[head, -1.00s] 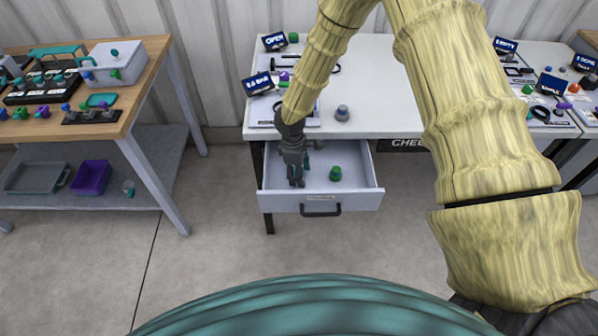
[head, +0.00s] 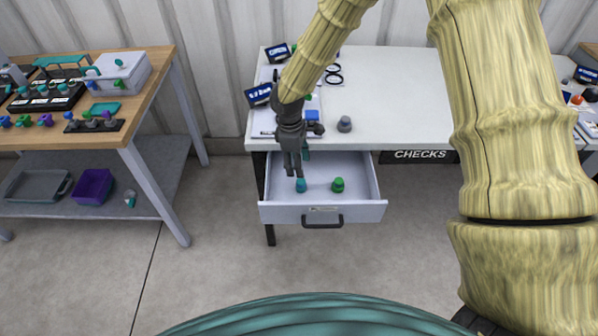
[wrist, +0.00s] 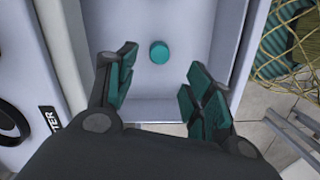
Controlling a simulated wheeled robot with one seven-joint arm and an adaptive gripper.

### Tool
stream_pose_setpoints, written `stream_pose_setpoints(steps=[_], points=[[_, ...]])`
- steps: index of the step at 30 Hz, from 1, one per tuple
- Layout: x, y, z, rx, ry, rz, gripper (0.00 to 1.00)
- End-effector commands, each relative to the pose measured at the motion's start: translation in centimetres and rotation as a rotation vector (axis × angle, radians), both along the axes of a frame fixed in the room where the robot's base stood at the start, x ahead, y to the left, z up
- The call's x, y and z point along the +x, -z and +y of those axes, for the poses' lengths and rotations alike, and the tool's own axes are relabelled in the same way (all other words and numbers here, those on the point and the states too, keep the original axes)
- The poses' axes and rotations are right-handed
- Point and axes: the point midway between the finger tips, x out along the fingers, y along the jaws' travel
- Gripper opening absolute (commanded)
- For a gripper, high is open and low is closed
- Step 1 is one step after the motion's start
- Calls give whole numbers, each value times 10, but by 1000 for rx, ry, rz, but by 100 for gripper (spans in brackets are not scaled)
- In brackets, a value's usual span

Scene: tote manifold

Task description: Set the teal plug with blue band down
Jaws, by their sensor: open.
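The teal plug (head: 301,186) stands in the open drawer (head: 322,213), towards its left side. It also shows from above as a teal disc in the wrist view (wrist: 159,52). Its blue band cannot be made out. My gripper (head: 293,172) is over the drawer, just above and to the left of the plug in the head view. In the wrist view my gripper's (wrist: 161,68) teal-padded fingers are spread wide and empty, with the plug beyond the gap and apart from them.
A green plug (head: 338,185) stands in the drawer to the right of the teal one. A grey knob (head: 344,124) and signs stand on the white table (head: 400,100) above. A wooden bench (head: 150,90) with parts is at the left. The drawer's right side is bare.

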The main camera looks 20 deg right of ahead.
Motion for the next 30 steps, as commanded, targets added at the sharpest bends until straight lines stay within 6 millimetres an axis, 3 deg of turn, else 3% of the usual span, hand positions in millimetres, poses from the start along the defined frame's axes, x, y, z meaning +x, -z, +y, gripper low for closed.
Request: stream_pose_setpoints(steps=[9, 30], points=[[1, -22, 2, 1, 0, -1, 52], [1, -22, 2, 0, 0, 0, 52]])
